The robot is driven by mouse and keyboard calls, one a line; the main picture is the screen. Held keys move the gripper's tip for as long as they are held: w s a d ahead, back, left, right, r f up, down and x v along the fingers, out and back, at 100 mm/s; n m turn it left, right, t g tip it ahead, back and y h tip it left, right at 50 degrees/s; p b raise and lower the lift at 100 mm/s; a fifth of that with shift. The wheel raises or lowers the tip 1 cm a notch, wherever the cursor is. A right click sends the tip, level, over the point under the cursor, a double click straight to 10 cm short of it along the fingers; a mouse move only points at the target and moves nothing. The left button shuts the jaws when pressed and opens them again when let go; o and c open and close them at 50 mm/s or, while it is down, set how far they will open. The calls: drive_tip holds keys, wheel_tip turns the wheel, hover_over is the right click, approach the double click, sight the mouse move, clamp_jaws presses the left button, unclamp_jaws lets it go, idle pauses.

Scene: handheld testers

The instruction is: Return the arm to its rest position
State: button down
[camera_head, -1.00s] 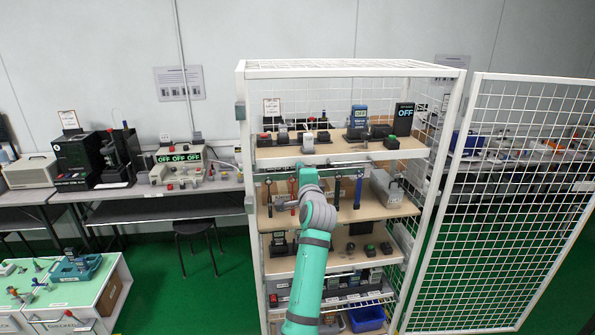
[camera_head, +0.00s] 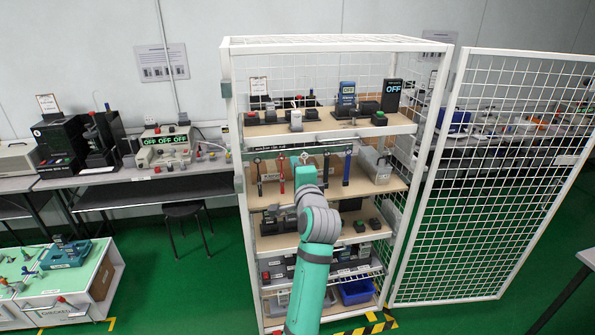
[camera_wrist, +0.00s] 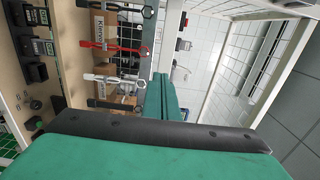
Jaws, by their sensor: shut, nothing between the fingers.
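My teal arm (camera_head: 311,265) reaches up in front of the white cabinet (camera_head: 232,120), with its far end before the tool shelf. My gripper (camera_wrist: 162,80) shows in the wrist view as two green fingers lying together, shut and empty. In the head view its fingertips are hidden behind the arm. Hanging tools, among them a red one (camera_wrist: 108,47) and a white one (camera_wrist: 112,80), are to the left of the fingers in the wrist view. I cannot tell how far apart they are in depth.
The cabinet's mesh door (camera_head: 500,180) stands open at the right. Devices stand on the shelves above and below my arm's end. A blue bin (camera_head: 357,292) is at the bottom. A workbench (camera_head: 130,190), stool (camera_head: 184,210) and green-topped cart (camera_head: 55,285) are at the left.

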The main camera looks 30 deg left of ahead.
drive_tip(key=shift+v, duration=1.55)
drive_tip(key=s+d+f+n+t+h, duration=0.1)
drive_tip(key=s+d+f+h, duration=0.25)
drive_tip(key=d+f, duration=0.8)
drive_tip(key=s+d+f+n+t+h, duration=0.1)
drive_tip(key=s+d+f+h, duration=0.25)
drive_tip(key=d+f, duration=0.85)
drive_tip(key=s+d+f+n+h, duration=0.2)
drive_tip(key=s+d+f, duration=0.6)
drive_tip(key=s+f, duration=0.5)
drive_tip(key=s+d+r+n+h, duration=0.1)
drive_tip(key=s+d, duration=0.1)
drive_tip(key=s, duration=0.7)
drive_tip(key=s+d+r+n+h, duration=0.1)
drive_tip(key=s+d+n, duration=0.1)
drive_tip(key=s, duration=0.7)
drive_tip(key=s+d+r+n+h, duration=0.1)
drive_tip(key=s+d+r+h, duration=0.1)
drive_tip(key=s, duration=0.8)
drive_tip(key=shift+d+n+t, duration=0.3)
drive_tip(key=shift+d+n, duration=0.1)
drive_tip(key=shift+d, duration=0.5)
drive_tip(key=shift+d, duration=0.15)
